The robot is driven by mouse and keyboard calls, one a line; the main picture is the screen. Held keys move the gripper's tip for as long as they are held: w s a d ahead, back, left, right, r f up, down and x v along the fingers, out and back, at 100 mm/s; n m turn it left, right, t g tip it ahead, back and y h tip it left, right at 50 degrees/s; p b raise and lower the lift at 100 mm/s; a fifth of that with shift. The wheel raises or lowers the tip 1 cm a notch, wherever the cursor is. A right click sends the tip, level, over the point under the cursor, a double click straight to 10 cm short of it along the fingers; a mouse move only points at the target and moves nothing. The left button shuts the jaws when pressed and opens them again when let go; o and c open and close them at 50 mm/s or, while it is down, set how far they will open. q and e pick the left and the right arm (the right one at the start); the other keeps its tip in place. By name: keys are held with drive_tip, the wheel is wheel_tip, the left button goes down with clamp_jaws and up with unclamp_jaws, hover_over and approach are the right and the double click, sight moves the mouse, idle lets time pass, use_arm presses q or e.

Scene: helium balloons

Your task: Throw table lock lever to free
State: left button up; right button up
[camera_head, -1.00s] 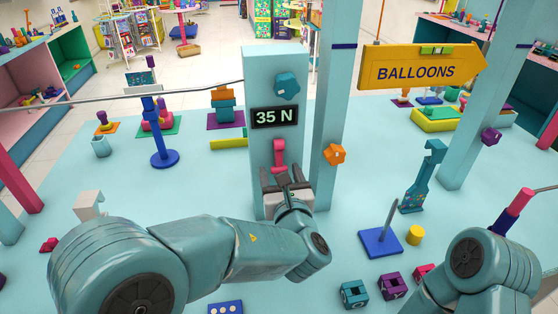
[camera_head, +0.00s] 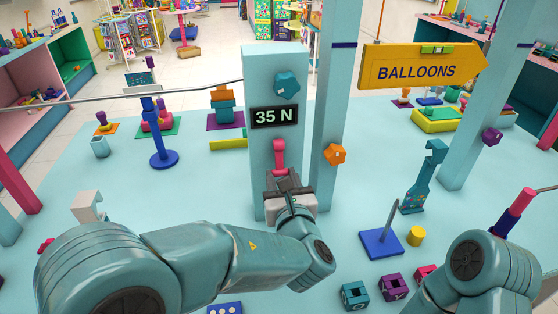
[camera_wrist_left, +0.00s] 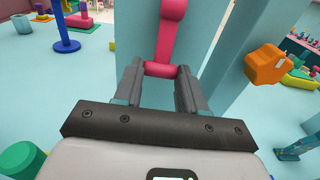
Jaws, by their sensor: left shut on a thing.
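The lock lever (camera_head: 279,153) is pinkish red and is mounted on the front of a light blue post (camera_head: 265,88), below a dark "35 N" plate. It hangs straight down, and its lower end is hidden by my gripper in the head view. In the left wrist view the lever (camera_wrist_left: 170,30) ends in a short crossbar (camera_wrist_left: 174,70). My left gripper (camera_head: 283,180) is shut on this crossbar, with a finger at each end of it (camera_wrist_left: 162,82). My right arm shows at lower right, but its gripper is out of view.
An orange knob (camera_head: 334,154) sits on a second post (camera_head: 336,100) just right of the lever. A blue knob (camera_head: 286,85) is above the plate. A blue base with a rod (camera_head: 381,242) and a yellow cylinder (camera_head: 415,236) stand on the table to the right.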

sight(280, 166)
use_arm(q)
drive_tip(key=shift+s+d+r, duration=0.1)
drive_tip(key=shift+s, duration=0.05)
drive_tip(key=shift+s+d+r, duration=0.1)
drive_tip(key=shift+s+r, duration=0.15)
drive_tip(key=shift+s, duration=0.35)
drive_tip(key=shift+s+r, duration=0.1)
drive_tip(key=shift+r, duration=0.05)
drive_tip(key=shift+s+d+r, duration=0.1)
drive_tip(key=shift+s+r, duration=0.25)
drive_tip(key=shift+s, duration=0.25)
drive_tip(key=shift+r, duration=0.1)
drive_tip(key=shift+s+d+r, duration=0.15)
drive_tip(key=shift+s+r, duration=0.3)
drive_tip(key=shift+s, duration=0.1)
drive_tip(key=shift+r, duration=0.1)
